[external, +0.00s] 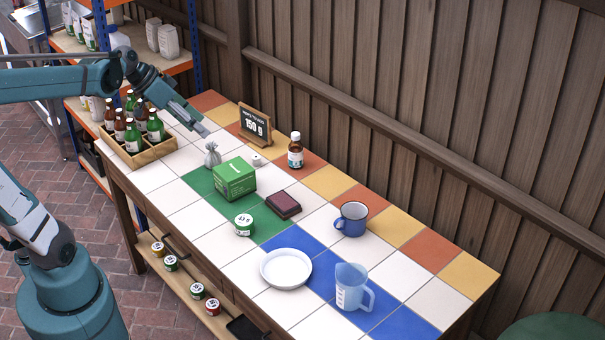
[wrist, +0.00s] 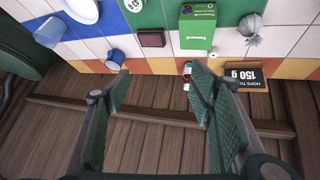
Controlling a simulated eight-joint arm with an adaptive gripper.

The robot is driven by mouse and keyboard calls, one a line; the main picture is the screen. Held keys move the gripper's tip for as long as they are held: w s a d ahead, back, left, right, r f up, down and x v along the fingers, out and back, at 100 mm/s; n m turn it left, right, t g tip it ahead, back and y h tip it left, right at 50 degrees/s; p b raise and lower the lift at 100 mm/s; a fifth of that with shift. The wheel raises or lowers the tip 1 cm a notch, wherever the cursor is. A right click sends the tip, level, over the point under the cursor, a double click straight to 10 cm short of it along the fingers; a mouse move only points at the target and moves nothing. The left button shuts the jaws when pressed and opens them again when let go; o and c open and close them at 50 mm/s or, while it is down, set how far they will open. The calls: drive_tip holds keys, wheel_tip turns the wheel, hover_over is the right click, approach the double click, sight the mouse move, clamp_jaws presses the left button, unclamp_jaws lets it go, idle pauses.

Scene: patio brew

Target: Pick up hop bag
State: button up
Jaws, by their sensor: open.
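The hop bag, a small grey sack tied at the neck (external: 212,154), stands on the tiled table just left of a green box (external: 235,178). In the wrist view the hop bag (wrist: 250,27) is at the top right, beyond my right finger. My gripper (external: 201,128) is above the table, up and slightly left of the bag in the external view, and apart from it. In the wrist view its two fingers (wrist: 160,76) are spread wide with nothing between them.
A sign reading 150 g (external: 255,124) and a brown bottle (external: 295,151) stand toward the wooden wall. A crate of bottles (external: 136,157) is at the table's left end. A dark red block (external: 283,205), blue mug (external: 352,219), white dish (external: 286,268) and jug (external: 352,287) stand further right.

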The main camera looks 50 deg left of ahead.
drive_tip(key=w+a+m+t+h, duration=0.2)
drive_tip(key=w+a, duration=0.3)
drive_tip(key=a, duration=0.7)
drive_tip(key=w+a+m+t+h, duration=0.25)
drive_tip(key=w+a, duration=0.25)
drive_tip(key=a, duration=0.7)
approach(212, 151)
drive_tip(key=w, duration=0.2)
drive_tip(key=shift+f, duration=0.85)
drive_tip(key=shift+w+d, duration=0.1)
drive_tip(key=shift+x, duration=1.25)
drive_tip(key=shift+w, duration=0.1)
drive_tip(key=shift+b+x, duration=0.85)
drive_tip(key=shift+x, duration=1.7)
drive_tip(key=shift+d+r, duration=0.1)
drive_tip(key=shift+d, duration=0.05)
